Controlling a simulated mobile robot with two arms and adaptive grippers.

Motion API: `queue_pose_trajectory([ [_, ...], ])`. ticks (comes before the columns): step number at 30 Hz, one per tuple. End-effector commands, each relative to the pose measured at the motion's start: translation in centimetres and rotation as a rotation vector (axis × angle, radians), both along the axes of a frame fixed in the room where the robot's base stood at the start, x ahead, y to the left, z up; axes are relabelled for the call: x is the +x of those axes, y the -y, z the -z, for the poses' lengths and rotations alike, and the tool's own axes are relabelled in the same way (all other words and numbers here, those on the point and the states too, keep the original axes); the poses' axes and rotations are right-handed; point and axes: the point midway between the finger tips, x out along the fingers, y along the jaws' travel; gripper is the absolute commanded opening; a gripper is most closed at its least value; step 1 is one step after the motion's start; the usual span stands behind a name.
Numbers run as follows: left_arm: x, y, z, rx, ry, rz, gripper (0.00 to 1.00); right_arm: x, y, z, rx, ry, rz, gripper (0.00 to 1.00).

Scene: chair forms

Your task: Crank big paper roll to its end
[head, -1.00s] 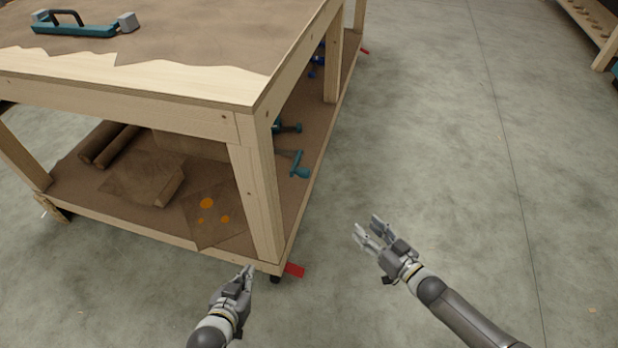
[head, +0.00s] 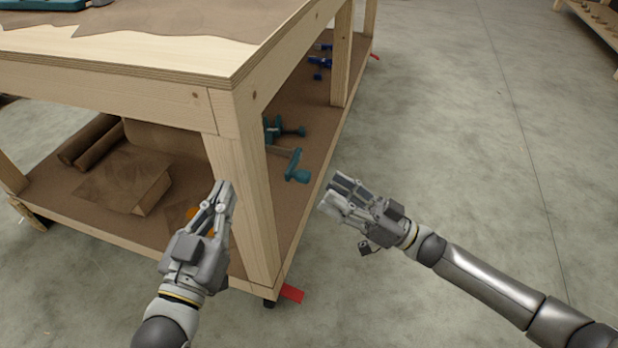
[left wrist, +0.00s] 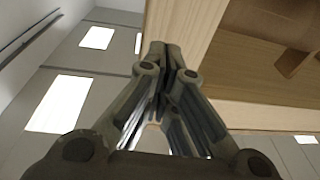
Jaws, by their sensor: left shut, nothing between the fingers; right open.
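Brown paper rolls (head: 92,144) lie at the far left of the workbench's lower shelf in the head view. Which one is the big roll, I cannot tell, and I make out no crank on them. My left gripper (head: 222,192) is shut and empty in front of the bench's near corner leg, hiding part of the shelf. Its closed fingers also show in the left wrist view (left wrist: 168,60), pointing toward the wooden bench. My right gripper (head: 335,190) is open and empty, just right of the lower shelf's edge.
The wooden workbench (head: 180,100) has a thick corner leg (head: 248,190) between my grippers. Teal clamps (head: 285,130) and a teal-handled tool (head: 295,170) lie on its lower shelf, with a brown paper package (head: 125,180).

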Motion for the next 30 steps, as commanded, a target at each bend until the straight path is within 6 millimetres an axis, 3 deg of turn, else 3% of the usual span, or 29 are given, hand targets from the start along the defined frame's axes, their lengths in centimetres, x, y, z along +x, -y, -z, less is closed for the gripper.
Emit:
queue_pose_trajectory([
  [9, -0.5, 0.3, -2.7, -0.041, 0.152, 0.009, 0.0, 1.9, -4.8, -2.0, 0.002, 0.002, -0.001, 0.45],
  [23, -0.7, 0.3, -3.6, -0.053, 0.197, 0.012, 0.0, 2.4, -5.8, -2.5, -0.001, 0.0, 0.001, 0.45],
  [30, -0.7, 0.3, -3.5, -0.053, 0.196, 0.012, 0.0, 2.4, -5.8, -2.5, -0.001, 0.0, 0.002, 0.14],
])
